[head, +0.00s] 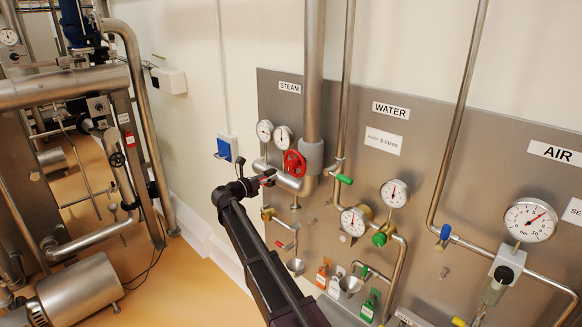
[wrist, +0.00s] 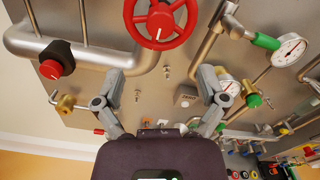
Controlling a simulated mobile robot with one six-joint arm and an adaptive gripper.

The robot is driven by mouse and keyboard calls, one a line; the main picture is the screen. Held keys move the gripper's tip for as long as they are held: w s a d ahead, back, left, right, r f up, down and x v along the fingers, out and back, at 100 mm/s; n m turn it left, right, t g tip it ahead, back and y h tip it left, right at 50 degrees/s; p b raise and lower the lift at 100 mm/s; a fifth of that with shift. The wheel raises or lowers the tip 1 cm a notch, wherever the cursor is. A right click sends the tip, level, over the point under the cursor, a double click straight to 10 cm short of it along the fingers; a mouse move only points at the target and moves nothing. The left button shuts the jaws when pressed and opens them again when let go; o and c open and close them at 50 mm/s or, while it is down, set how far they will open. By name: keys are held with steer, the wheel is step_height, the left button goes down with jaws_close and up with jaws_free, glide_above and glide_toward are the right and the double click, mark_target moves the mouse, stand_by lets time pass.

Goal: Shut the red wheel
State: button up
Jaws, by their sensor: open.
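The red wheel (head: 294,163) is on the steam pipe, on the grey panel under the STEAM label. In the wrist view the red wheel (wrist: 160,20) fills the top middle, its upper rim cut off by the frame edge. My gripper (head: 262,180) is just left of and below the wheel in the head view. In the wrist view my gripper (wrist: 160,76) has its two grey fingers spread wide, with nothing between them. The wheel lies beyond the fingertips, apart from them.
A red knob with a black collar (wrist: 50,68) is left of the wheel. Two gauges (head: 274,133) sit above the wheel's left side. A green-handled valve (head: 343,179) and water gauges (head: 394,193) are to the right. A blue-and-white box (head: 227,147) is on the wall left.

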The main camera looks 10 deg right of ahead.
mark_target(288, 167)
steer(key=x, duration=1.1)
steer(key=shift+w+d, duration=0.2)
steer(key=shift+d, duration=0.1)
steer(key=c, duration=1.2)
steer(key=shift+o, duration=0.2)
steer(key=shift+d, duration=0.1)
